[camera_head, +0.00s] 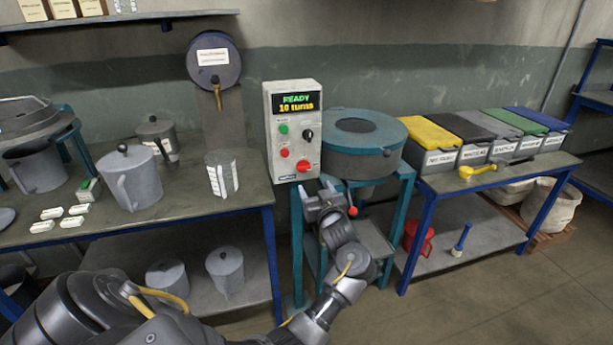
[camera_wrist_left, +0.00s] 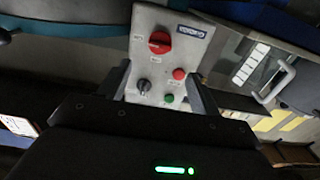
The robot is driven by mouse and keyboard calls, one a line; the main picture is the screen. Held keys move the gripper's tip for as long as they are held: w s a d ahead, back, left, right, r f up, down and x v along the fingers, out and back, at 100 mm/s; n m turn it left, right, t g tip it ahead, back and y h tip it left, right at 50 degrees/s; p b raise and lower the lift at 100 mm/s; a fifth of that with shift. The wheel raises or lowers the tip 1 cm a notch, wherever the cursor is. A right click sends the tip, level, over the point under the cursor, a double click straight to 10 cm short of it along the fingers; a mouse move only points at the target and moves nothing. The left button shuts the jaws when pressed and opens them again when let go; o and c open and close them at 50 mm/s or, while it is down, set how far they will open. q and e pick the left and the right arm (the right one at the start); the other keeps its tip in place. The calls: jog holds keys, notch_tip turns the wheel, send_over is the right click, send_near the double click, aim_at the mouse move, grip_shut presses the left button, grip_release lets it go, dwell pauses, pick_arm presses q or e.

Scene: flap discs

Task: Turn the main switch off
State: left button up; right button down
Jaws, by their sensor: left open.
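The grey control panel (camera_head: 292,120) stands upright behind the table, with a lit display (camera_head: 297,103) reading "READY 10 turns". Its large red rotary switch (camera_head: 303,166) is at the lower right; it also shows in the left wrist view (camera_wrist_left: 160,42), where the panel appears inverted. The panel also has a green button (camera_head: 283,129), a black knob (camera_head: 308,134) and a smaller red button (camera_head: 285,152). My left gripper (camera_head: 320,190) is open and empty, just below and in front of the panel. In the wrist view its fingers (camera_wrist_left: 162,88) flank the panel face. My right gripper is out of view.
A teal-lidded drum (camera_head: 355,130) on a teal stand is right of the panel. A red-tipped lever (camera_head: 352,211) is close beside my gripper. The left table (camera_head: 185,205) holds jugs. The right table (camera_head: 480,178) holds lidded bins and a yellow scoop (camera_head: 478,170).

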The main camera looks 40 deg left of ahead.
aim_at(305, 170)
pick_arm(q)
jog(key=x, duration=1)
jog(key=shift+w+f, duration=0.1)
jog(key=shift+c, duration=0.3)
jog(key=c, duration=0.9)
